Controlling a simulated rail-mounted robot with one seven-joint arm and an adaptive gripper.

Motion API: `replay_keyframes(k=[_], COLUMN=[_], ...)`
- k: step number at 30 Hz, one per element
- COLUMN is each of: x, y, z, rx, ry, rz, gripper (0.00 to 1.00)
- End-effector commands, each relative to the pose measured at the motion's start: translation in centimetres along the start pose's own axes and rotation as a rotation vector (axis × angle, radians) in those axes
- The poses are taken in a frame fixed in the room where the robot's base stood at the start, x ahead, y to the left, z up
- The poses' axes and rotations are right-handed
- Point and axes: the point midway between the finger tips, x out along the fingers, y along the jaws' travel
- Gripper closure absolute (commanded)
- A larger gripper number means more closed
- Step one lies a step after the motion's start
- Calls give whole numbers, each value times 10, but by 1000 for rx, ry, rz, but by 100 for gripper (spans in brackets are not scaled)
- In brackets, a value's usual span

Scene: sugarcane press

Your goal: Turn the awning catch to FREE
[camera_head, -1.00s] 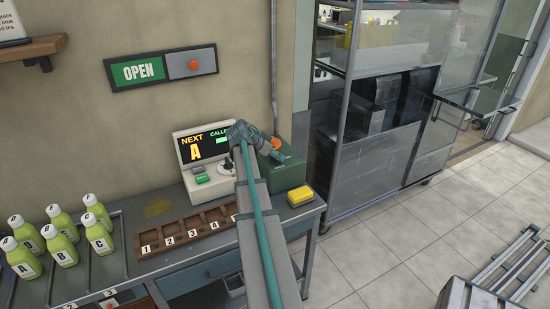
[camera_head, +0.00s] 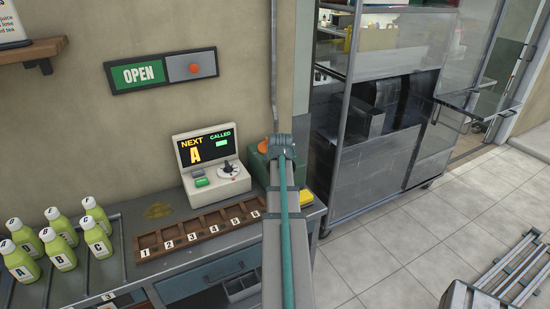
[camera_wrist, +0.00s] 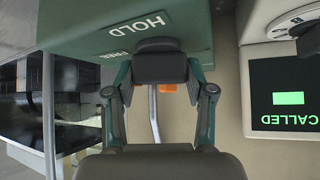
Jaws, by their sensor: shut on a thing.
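The green awning catch box (camera_head: 255,168) stands on the counter's right end, mostly behind my arm in the head view. In the wrist view its face (camera_wrist: 75,25) carries the word HOLD and, partly covered by a finger, FREE. An orange part (camera_head: 265,146) shows at its top; a bit of orange also shows behind my fingers in the wrist view (camera_wrist: 167,88). The catch's exact angle cannot be told.
A display console (camera_head: 212,168) reading NEXT A stands left of the box, close to my gripper. A numbered wooden rack (camera_head: 196,228) lies in front, and several green bottles (camera_head: 60,245) stand at left. A yellow block (camera_head: 307,197) is partly hidden. A metal cabinet (camera_head: 380,110) stands right.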

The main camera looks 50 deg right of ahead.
Motion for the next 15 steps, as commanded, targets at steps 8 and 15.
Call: replay_keyframes(k=[8, 15], x=[2, 2], y=[1, 1], z=[0, 0], rx=[-154, -243], ry=[0, -1], rz=[-155, -241], gripper=[81, 81])
